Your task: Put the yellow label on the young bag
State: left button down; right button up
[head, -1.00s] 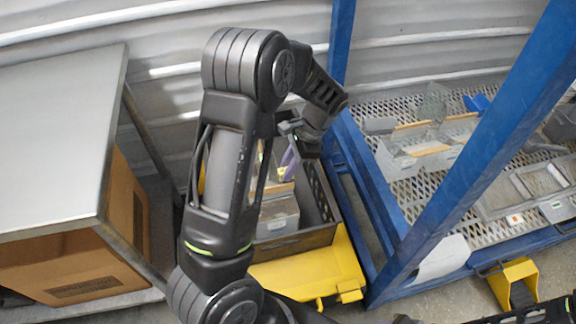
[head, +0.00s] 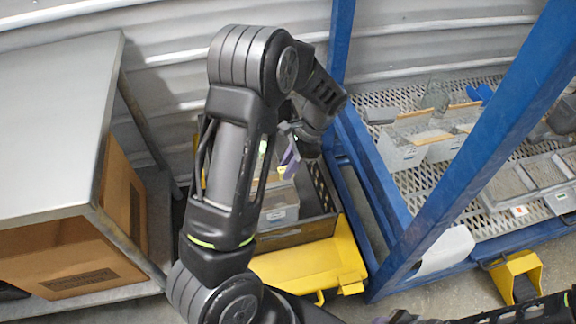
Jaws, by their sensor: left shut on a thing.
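My left arm reaches up through the middle of the head view and bends down over a dark crate (head: 325,218). My left gripper (head: 291,143) is at the crate's upper part, shut on a slim purple thing (head: 290,159), which hangs tilted from it. I cannot make out a yellow label or the young bag. My arm hides much of the crate. A clear-sided bin (head: 279,208) shows inside it. Part of my right arm shows at the lower right edge, but its gripper is out of view.
A yellow cart (head: 310,268) bears the crate. A grey metal table (head: 50,120) with a cardboard box (head: 70,255) below stands at left. A blue rack post (head: 470,140) and mesh shelf (head: 405,180) with several clear bins (head: 400,150) stand at right.

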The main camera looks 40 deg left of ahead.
dwell(0.3)
pick_arm(q)
jog(key=c, duration=0.6)
grip_release()
jog(key=shift+c, duration=0.2)
dwell(0.3)
jog(key=shift+r+p, duration=3)
jog(key=shift+r, duration=0.55)
